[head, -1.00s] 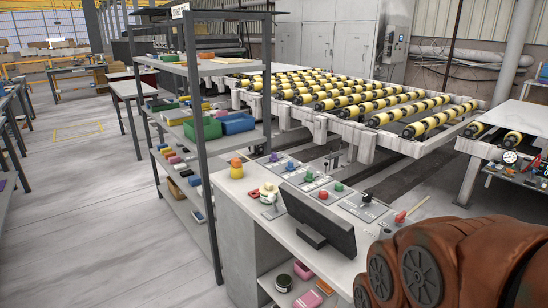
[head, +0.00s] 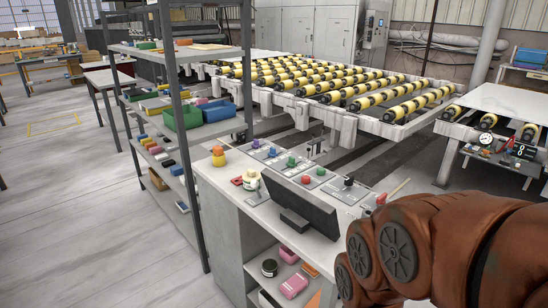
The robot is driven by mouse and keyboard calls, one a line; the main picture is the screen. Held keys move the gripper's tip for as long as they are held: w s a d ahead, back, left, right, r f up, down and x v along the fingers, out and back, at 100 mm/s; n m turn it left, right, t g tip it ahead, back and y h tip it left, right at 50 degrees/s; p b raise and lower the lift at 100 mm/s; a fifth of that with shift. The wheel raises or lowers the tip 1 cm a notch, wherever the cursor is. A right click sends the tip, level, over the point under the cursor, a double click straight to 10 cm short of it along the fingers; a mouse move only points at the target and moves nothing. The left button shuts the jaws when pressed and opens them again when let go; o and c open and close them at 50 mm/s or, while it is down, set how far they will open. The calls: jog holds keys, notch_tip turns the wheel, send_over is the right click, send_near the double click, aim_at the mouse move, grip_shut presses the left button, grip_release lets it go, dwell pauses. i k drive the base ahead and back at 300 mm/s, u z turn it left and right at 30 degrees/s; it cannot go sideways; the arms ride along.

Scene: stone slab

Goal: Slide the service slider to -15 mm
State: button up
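I cannot pick out the service slider for certain. The control desk (head: 222,188) stands in the middle, with several small panels carrying coloured knobs and buttons along its top. A green knob (head: 291,162), a red knob (head: 306,180) and a black knob (head: 348,181) show there. Any slider or scale marks on these panels are too small to read. A dark monitor (head: 303,207) hides part of the desk top. My brown arm fills the lower right and covers the desk's right end. My gripper is out of view.
A tall shelf rack (head: 194,180) with bins stands left of the desk. A yellow-and-black roller table (head: 340,85) lies behind. A round gauge (head: 485,139) and a digital display (head: 519,150) sit at the right bench. The floor at left is mostly clear.

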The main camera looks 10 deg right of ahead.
aim_at(256, 145)
jog(key=k, duration=0.6)
jog(key=u, duration=0.65)
jog(key=i, duration=2.9)
jog(key=z, duration=0.7)
